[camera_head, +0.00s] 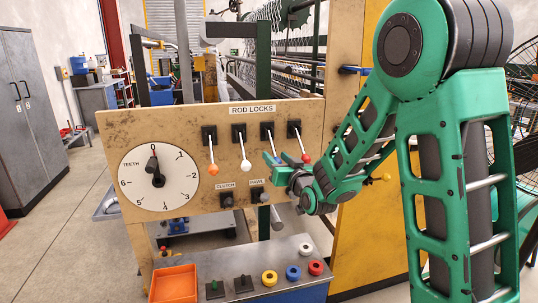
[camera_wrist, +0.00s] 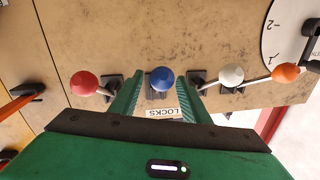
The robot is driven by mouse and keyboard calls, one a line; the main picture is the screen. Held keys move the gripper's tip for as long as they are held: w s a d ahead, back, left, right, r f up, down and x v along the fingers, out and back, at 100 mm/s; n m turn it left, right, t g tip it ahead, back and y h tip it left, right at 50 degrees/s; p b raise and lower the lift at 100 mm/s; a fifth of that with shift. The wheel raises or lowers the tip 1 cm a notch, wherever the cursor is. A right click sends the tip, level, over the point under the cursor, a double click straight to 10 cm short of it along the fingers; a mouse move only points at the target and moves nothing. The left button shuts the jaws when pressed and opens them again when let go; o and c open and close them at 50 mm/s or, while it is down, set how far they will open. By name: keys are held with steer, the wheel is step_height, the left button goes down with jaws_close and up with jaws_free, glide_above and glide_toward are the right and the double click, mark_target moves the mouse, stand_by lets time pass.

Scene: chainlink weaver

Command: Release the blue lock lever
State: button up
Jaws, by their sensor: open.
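The blue lock lever (camera_head: 272,143) is third from the left under the ROD LOCKS label in the head view. My gripper (camera_head: 276,162) is open in front of the panel, with one finger on each side of the knob. In the wrist view my gripper (camera_wrist: 161,90) shows a gap on both sides of the ball; I cannot tell how deep the fingers reach.
The red lever (camera_head: 305,157) and white lever (camera_head: 246,164) flank the blue one closely. The orange lever (camera_head: 213,169) and TEETH dial (camera_head: 158,180) are farther left. Clutch (camera_head: 227,200) and another knob (camera_head: 259,196) sit below. A console (camera_head: 240,290) with buttons juts out underneath.

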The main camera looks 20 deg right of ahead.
steer(key=w, duration=0.5)
steer(key=shift+w+a, duration=0.35)
jaws_close()
steer(key=shift+a, duration=0.1)
